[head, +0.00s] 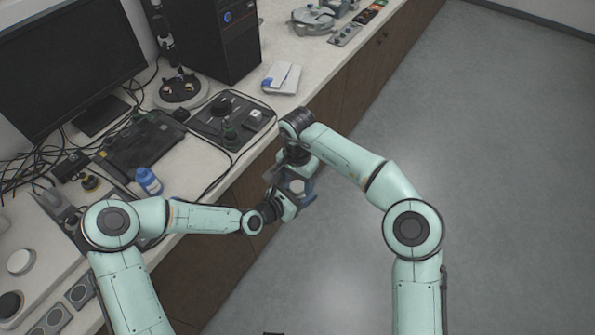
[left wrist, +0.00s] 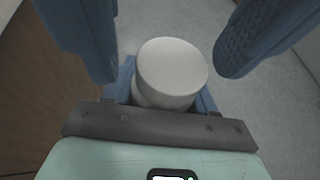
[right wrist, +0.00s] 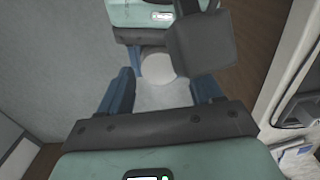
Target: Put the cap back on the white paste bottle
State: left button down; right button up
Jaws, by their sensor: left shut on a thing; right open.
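A white round paste bottle (left wrist: 168,82) stands between the fingers of my left gripper (head: 290,203), which is shut on it. Its top is a smooth, plain white disc with a slight step below it, which looks like a cap (left wrist: 172,62) seated on the bottle. How tightly it sits I cannot tell. My right gripper (head: 292,178) is open, its two fingers spread apart on either side of the bottle's top with gaps. In the right wrist view the white top (right wrist: 158,66) shows just beyond the open fingers. The bottle's lower part is hidden.
Both grippers meet in front of the bench edge, above the floor (head: 350,290). On the bench (head: 195,160) are a blue bottle (head: 149,181), a monitor (head: 60,60), a black computer tower (head: 210,35), a white-and-blue box (head: 281,78) and a white round piece (head: 20,262).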

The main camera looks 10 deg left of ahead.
jog(key=shift+f, duration=0.55)
jog(key=c, duration=1.1)
jog(key=m, duration=0.7)
jog(key=o, duration=1.2)
jog(key=shift+r, duration=0.1)
